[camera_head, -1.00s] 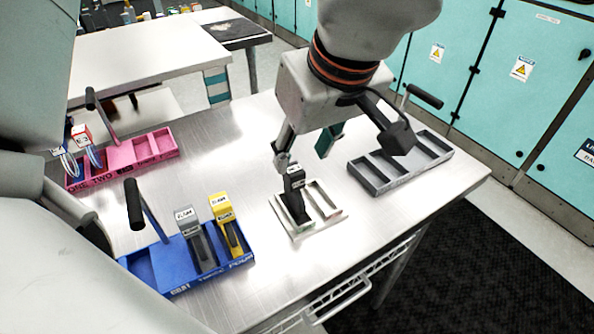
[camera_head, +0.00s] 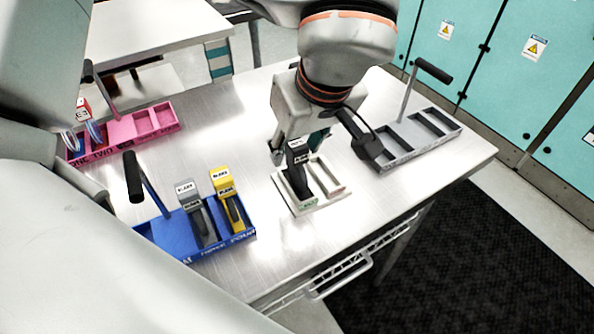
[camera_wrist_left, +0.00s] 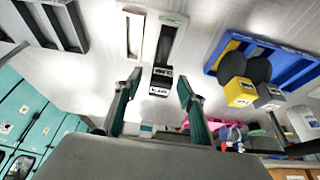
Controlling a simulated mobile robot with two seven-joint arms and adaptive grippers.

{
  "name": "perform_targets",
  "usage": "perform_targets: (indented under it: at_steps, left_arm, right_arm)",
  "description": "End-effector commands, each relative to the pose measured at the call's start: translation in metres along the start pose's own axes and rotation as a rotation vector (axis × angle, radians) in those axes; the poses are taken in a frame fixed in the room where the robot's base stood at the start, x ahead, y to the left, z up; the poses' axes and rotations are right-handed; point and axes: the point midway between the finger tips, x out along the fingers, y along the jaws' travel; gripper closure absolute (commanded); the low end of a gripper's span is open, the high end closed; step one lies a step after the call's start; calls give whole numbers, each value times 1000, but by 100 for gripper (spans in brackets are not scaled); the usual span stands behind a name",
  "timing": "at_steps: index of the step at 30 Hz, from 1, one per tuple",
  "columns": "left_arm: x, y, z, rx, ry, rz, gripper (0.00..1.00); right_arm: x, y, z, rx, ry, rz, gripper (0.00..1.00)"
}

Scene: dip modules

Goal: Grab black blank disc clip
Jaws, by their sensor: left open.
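The black disc clip (camera_head: 299,175) has a white label on its top. It stands upright in the left slot of a small white tray (camera_head: 312,207). It also shows in the left wrist view (camera_wrist_left: 162,80), between the fingertips as pictured. My left gripper (camera_head: 297,147) is open at the top of the clip. Its two fingers (camera_wrist_left: 159,79) are spread to either side, with gaps to the clip in the wrist view. Whether either finger touches it cannot be told. My right gripper is not in view.
A blue tray (camera_head: 165,232) with a grey clip (camera_head: 198,220) and a yellow clip (camera_head: 228,198) stands at the left front. A pink tray (camera_head: 125,140) stands at the back left. An empty grey tray (camera_head: 402,158) with an upright handle stands at the right.

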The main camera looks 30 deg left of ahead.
Motion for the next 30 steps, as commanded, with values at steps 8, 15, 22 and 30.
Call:
perform_targets:
  at_steps: [8, 15, 22, 30]
  left_arm:
    - [0, 0, 0, 0, 0, 0, 100]
    - [-1, 0, 0, 0, 0, 0, 100]
    - [-12, 0, -5, -2, 2, 1, 100]
    - [-59, 0, -24, -6, 3, 6, 100]
  right_arm:
    - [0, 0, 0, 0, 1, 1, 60]
    - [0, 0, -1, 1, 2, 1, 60]
    - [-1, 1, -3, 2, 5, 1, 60]
    - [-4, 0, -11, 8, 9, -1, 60]
